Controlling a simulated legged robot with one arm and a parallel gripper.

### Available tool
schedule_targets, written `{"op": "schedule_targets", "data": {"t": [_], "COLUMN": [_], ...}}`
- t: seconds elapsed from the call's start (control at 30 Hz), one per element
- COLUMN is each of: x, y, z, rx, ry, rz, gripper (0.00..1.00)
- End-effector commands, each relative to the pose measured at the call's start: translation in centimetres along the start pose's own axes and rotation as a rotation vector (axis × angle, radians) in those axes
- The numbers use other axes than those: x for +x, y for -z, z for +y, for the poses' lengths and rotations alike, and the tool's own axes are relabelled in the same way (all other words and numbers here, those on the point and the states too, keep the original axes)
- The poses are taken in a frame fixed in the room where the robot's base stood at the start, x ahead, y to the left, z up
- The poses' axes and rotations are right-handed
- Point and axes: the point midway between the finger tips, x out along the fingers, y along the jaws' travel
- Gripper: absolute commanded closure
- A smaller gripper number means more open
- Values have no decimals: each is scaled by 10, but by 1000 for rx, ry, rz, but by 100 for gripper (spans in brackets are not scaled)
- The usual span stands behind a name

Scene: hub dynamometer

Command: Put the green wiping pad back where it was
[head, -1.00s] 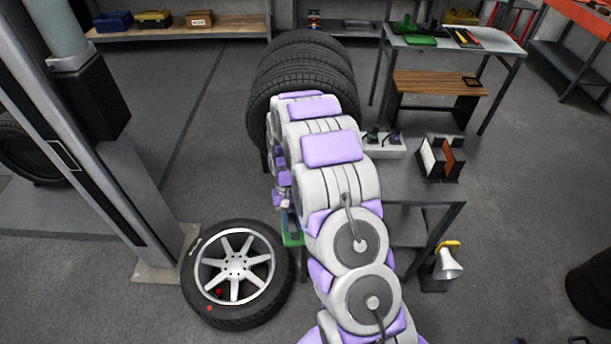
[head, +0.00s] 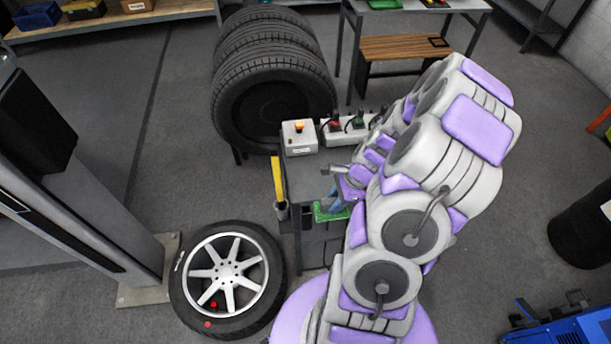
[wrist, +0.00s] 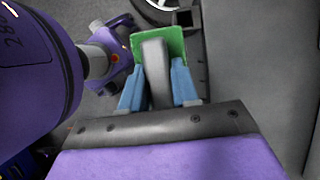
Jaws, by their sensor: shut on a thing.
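The green wiping pad (head: 329,214) is in my gripper, partly hidden by my arm in the head view. In the wrist view the pad (wrist: 173,42) lies at the tips of the blue fingers, with a grey grip piece (wrist: 156,70) between them. My gripper (wrist: 158,82) is shut on the pad. In the head view my gripper (head: 338,203) is by the front part of the small grey table. I cannot tell whether the pad touches the table.
A grey box with an orange switch (head: 299,136) and a power strip (head: 347,129) stand on the small table. A yellow-handled tool (head: 278,180) hangs at its left side. A wheel (head: 228,279) lies on the floor. Tyres (head: 268,85) stand behind.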

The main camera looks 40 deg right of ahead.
Motion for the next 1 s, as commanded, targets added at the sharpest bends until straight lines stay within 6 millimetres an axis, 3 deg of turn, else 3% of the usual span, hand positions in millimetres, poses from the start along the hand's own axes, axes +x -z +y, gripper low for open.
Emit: {"op": "schedule_targets", "data": {"t": [0.6, 0.77, 1.0], "x": [26, 28, 34], "y": [-30, -31, -32], "z": [-123, -140, -148], "rx": [-4, -2, -2], "ry": [2, 3, -1], "rz": [4, 3, 1], "gripper": [99, 99, 99]}}
